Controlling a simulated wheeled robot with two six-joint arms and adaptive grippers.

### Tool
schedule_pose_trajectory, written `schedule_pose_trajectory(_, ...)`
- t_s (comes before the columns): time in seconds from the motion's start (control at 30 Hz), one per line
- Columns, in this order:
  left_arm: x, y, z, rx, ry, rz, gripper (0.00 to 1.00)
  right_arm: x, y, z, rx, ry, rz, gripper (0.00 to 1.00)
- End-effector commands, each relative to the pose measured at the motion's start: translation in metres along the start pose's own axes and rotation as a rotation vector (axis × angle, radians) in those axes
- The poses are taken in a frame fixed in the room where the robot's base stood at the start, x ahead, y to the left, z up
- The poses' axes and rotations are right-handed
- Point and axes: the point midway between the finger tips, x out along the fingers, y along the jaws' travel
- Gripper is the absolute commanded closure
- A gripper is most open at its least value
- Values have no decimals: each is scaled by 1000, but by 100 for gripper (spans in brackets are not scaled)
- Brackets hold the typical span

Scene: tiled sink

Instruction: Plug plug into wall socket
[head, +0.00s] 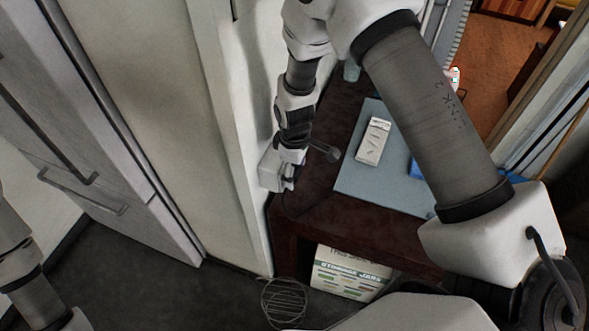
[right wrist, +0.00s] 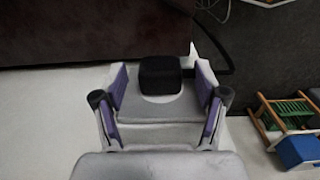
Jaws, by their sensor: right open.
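A black block-shaped plug (right wrist: 160,72) shows in the right wrist view, between the two purple-padded fingers of my right gripper (right wrist: 161,84). The fingers are open, with a gap on each side of it. A pale, rounded surface lies right below the plug; I cannot tell whether the plug is seated in a socket. In the head view my right gripper (head: 289,167) is low against the white wall, beside the dark desk, next to a white box-like piece (head: 270,174). The plug is not clear there. My left arm shows at the lower left, its gripper out of frame.
The dark desk (head: 318,195) carries a blue-grey mat (head: 362,180) with a white block with slots (head: 373,142). A storage jars box (head: 350,275) and a wire basket (head: 283,303) stand below. A grey fridge (head: 85,130) is at left. Dark floor between is clear.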

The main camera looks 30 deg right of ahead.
Motion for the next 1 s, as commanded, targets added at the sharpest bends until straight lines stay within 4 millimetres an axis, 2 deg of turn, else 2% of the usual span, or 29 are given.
schedule_pose_trajectory(0.17,0,0,0,0,0,0,39,-23,1,-1,0,2,2,28)
schedule_pose_trajectory(0.4,0,0,0,0,0,0,39,-80,1,-1,-1,4,4,28)
schedule_pose_trajectory(0.53,0,0,0,0,0,0,39,-104,1,-1,0,2,2,28)
schedule_pose_trajectory(0.7,0,0,0,0,0,0,39,-118,0,0,0,1,1,28)
schedule_pose_trajectory(1.0,0,0,0,0,0,0,39,-118,0,0,0,0,0,28)
